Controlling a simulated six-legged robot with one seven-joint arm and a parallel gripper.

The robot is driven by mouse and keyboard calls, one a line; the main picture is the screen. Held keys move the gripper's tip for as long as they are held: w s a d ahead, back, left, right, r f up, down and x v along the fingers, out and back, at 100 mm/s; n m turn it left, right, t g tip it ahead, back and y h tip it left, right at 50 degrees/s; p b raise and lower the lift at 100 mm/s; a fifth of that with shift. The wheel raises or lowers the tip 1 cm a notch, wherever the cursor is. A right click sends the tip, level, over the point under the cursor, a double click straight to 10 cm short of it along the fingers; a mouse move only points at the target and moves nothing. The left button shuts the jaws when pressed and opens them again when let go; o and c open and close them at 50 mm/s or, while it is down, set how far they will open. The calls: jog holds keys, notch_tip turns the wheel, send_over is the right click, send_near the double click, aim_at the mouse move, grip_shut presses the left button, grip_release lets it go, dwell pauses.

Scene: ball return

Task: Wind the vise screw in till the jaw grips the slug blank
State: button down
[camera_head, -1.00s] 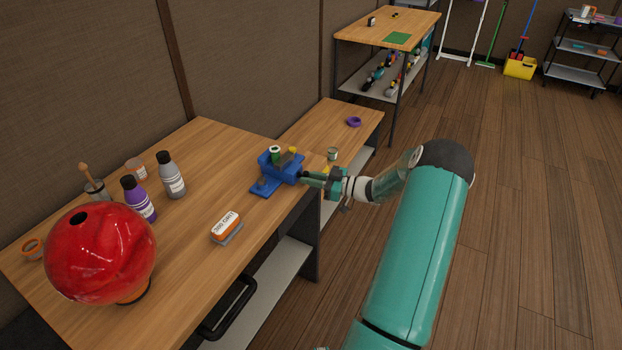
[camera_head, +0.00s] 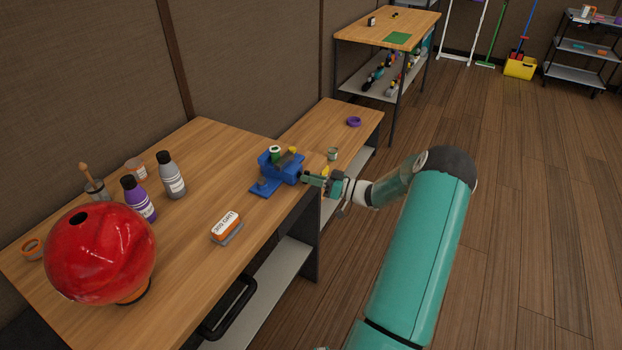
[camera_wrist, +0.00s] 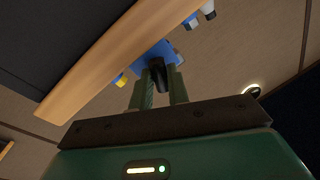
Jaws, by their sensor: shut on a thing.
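A blue vise (camera_head: 268,187) stands near the right edge of the wooden bench, and it also shows in the wrist view (camera_wrist: 160,50). Small green, brown and yellow pieces sit at its top; which one is the slug blank I cannot tell. My gripper (camera_head: 309,178) is at the vise's right end, by the screw side. In the wrist view, my gripper (camera_wrist: 162,84) has its two green fingers closed on a dark screw handle (camera_wrist: 158,70) that sticks out from the vise. The jaw gap is too small to make out.
A glossy red ball (camera_head: 100,255) stands on the bench at front left, with a purple bottle (camera_head: 138,199) and grey bottle (camera_head: 171,176) behind. An orange-and-white block (camera_head: 226,226) lies nearer the front edge. A small tin (camera_head: 333,154) stands just beyond my gripper.

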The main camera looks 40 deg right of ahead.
jog(key=n+h, duration=0.2)
jog(key=n, duration=0.8)
jog(key=n+h, duration=0.2)
jog(key=n, duration=0.8)
jog(key=n+h, duration=0.2)
jog(key=n, duration=0.8)
jog(key=shift+s+a+r, duration=0.1)
jog(key=shift+a+r, duration=0.05)
jog(key=shift+a, duration=0.1)
dwell(0.4)
dwell(0.5)
jog(key=c, duration=1.4)
grip_release()
jog(key=shift+o, duration=0.2)
